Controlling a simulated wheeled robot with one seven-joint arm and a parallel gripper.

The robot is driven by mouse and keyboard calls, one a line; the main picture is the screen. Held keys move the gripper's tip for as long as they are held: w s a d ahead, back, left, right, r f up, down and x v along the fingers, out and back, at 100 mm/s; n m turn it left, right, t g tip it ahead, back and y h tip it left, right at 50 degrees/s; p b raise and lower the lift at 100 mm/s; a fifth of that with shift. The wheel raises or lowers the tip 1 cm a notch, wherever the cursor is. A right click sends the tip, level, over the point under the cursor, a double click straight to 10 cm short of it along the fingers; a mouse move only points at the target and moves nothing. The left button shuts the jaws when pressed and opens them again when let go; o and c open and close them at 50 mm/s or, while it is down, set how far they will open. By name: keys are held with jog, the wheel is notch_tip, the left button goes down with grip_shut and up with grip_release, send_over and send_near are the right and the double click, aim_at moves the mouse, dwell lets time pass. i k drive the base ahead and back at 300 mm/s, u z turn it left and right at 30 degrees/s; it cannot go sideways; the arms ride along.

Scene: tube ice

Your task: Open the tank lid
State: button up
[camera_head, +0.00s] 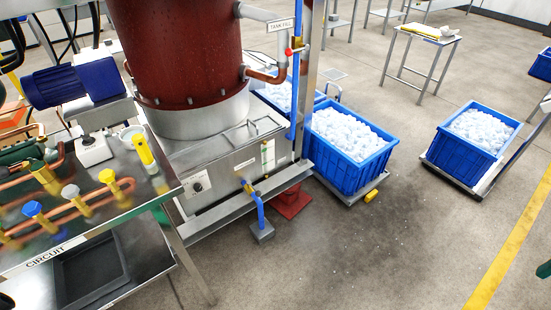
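A steel tank (225,176) stands below a large dark red cylinder (180,45), left of the middle. Its front has a round black knob and a small gauge strip. A flat steel lid panel (238,143) covers the part of the tank top in front of the cylinder. It appears to lie flat and closed, and the cylinder's base hides the rest of the top. My gripper cannot be made out in this view.
A bench (150,185) with copper pipes and coloured valves stands at the left. Blue ice crates (352,176) (465,151) stand to the right. The floor (390,245) in front is mostly clear.

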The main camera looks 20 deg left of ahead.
aim_at(238, 136)
jog(key=i, duration=0.9)
jog(key=u, duration=0.05)
